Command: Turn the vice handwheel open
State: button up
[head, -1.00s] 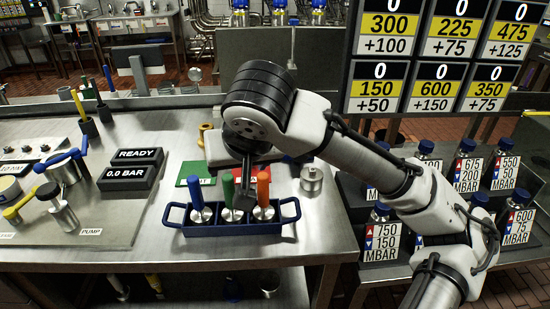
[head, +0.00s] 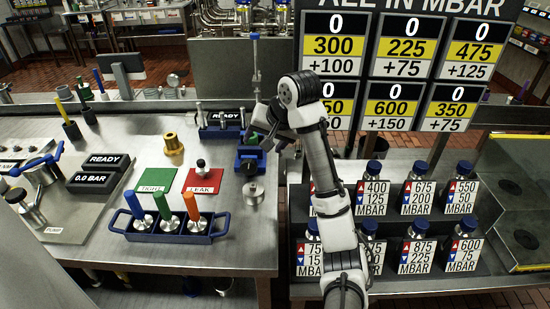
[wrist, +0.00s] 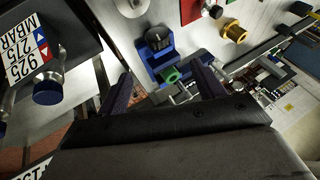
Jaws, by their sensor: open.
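The blue vice (head: 249,161) sits near the right edge of the steel bench, with a black round part on it. In the wrist view the vice (wrist: 158,62) shows a green ring (wrist: 172,75) at its near end, with a grey metal bar close by; which part is the handwheel is hard to tell. My gripper (head: 266,138) is at the vice's far side in the head view and partly covers it. In the wrist view my open gripper (wrist: 165,86) has a finger on each side of the green ring and bar. I cannot tell whether they touch.
A blue tool caddy (head: 170,236) stands at the bench front. Green (head: 157,180) and red (head: 203,181) mats, a brass fitting (head: 173,145) and a metal cylinder (head: 253,192) lie near the vice. Labelled bottles (head: 416,188) stand on the right-hand rack, under a board (head: 390,70).

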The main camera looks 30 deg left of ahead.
aim_at(251, 163)
jog(key=p+x, duration=0.1)
jog(key=x, duration=1.3)
jog(key=shift+d+f, duration=0.1)
jog(key=shift+f, duration=0.25)
jog(key=c, duration=1)
